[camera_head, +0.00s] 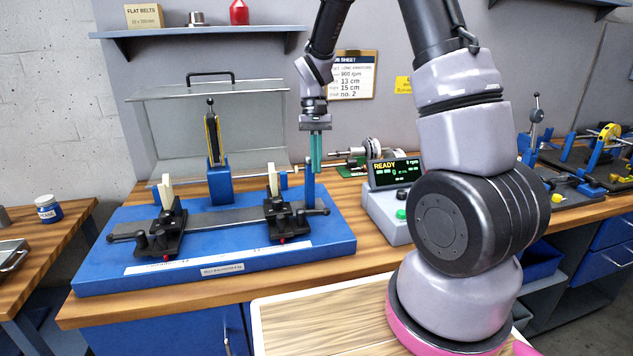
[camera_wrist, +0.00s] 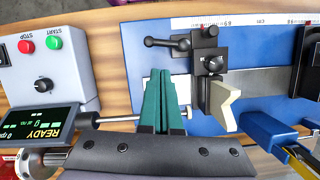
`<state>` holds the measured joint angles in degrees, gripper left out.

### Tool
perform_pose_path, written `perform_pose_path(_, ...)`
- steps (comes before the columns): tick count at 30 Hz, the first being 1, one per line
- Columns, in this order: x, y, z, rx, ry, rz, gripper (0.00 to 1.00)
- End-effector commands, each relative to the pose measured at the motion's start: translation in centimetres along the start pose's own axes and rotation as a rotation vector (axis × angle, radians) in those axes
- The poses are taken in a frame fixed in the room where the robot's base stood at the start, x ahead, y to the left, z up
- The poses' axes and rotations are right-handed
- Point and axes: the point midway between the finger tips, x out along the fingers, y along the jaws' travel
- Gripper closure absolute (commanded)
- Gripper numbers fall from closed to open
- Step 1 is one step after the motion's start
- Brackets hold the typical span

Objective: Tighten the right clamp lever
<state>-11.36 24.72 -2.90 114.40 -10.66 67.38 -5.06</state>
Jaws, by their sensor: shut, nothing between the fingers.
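The right clamp lever (camera_head: 318,211) is a dark bar with a ball end. It sticks out to the right from the black right support block (camera_head: 284,220) on the blue balancing base (camera_head: 215,262). In the wrist view the lever (camera_wrist: 165,42) lies just beyond my fingertips, beside the block (camera_wrist: 212,62). My gripper (camera_head: 316,170), with green fingers, points down above the right end of the base, higher than the lever and apart from it. Its fingers (camera_wrist: 166,76) are shut together with nothing between them. The left support block (camera_head: 160,232) has its own lever.
A control box (camera_head: 393,222) reading READY sits to the right. A blue pillar (camera_head: 219,180) stands at the back.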

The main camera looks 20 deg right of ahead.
Motion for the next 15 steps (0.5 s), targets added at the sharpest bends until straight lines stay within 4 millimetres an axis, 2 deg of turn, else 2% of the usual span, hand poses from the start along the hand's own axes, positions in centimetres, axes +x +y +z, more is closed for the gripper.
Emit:
perform_pose_path(9, 5.7, 0.0, 0.1, 0.001, -0.005, 0.001, 1.0)
perform_pose_path(15, 8.3, 0.0, 0.1, 0.0, -0.003, 0.0, 1.0)
